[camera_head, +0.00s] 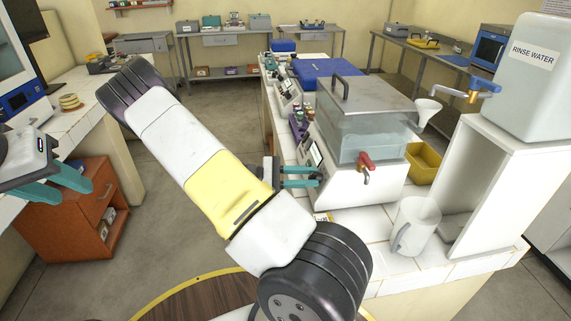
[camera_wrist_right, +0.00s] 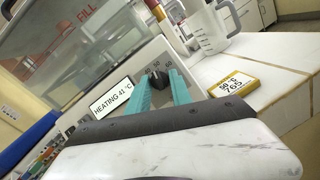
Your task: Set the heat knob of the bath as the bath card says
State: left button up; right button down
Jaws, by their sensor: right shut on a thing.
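The bath (camera_head: 362,130) is a clear water tank on a white base with a grey lid, on the tiled bench. Its small display (camera_wrist_right: 111,99) reads "HEATING 41 °C". The dark heat knob (camera_wrist_right: 156,77) sits on the front panel, between the teal fingers of my right gripper (camera_wrist_right: 163,84), which is shut on it. In the head view my right gripper (camera_head: 302,177) reaches the bath's front. The yellow-edged bath card (camera_wrist_right: 233,84) lies on the bench and seems to read "50 °C" above another number. My left gripper (camera_head: 58,181) is open and empty at the left.
A red-handled drain tap (camera_head: 366,163) sticks out of the bath front. A yellow bin (camera_head: 424,162) is behind. An orange cabinet (camera_head: 70,215) stands at left.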

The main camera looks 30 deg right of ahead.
jog(key=shift+w+m+g+y, duration=0.1)
jog(key=shift+m+g+y, duration=0.25)
jog(key=shift+m, duration=0.85)
jog(key=c, duration=1.2)
grip_release()
jog(key=shift+o, duration=0.2)
jog(key=v, duration=0.7)
jog(key=shift+w+a, duration=0.25)
jog(key=shift+a, duration=0.05)
jog(key=shift+r+y, duration=0.1)
jog(key=shift+y, duration=0.15)
